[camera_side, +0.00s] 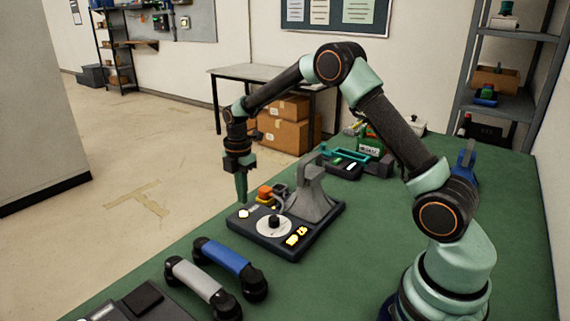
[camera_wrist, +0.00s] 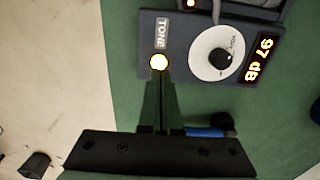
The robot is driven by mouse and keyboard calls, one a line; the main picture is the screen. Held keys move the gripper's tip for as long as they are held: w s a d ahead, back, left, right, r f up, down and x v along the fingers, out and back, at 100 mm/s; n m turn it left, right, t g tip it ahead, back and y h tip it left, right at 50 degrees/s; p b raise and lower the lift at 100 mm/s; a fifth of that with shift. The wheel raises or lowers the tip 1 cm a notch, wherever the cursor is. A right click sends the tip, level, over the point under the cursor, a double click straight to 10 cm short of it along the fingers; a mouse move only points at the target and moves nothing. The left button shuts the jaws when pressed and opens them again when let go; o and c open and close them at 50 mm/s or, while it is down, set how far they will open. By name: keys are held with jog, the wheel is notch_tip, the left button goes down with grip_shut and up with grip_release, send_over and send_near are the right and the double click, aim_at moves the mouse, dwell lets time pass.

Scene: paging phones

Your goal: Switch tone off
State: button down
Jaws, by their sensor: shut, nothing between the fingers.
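The dark paging console (camera_side: 268,246) lies on the green table. Its round tone button (camera_side: 243,213) glows pale yellow-white at the console's left corner. In the wrist view the lit button (camera_wrist: 159,62) sits beside the label "TONE" (camera_wrist: 162,33). My gripper (camera_side: 242,201) points down just above the button, with its green fingers shut and empty. In the wrist view the fingertips (camera_wrist: 160,82) appear right at the button's lower edge; whether they touch it I cannot tell.
A black knob on a white dial (camera_wrist: 204,70) and a lit display reading 97 dB (camera_wrist: 262,60) are on the console. A grey cradle (camera_side: 312,200) rises behind. Blue (camera_side: 222,256) and grey (camera_side: 195,279) handsets lie in front.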

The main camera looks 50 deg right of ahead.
aim_at(244, 213)
jog(key=shift+f, duration=1.75)
jog(key=shift+f, duration=0.95)
jog(key=shift+s+f, duration=0.1)
jog(key=shift+f, duration=0.05)
notch_tip(244, 213, up, 15)
jog(key=shift+w, duration=0.4)
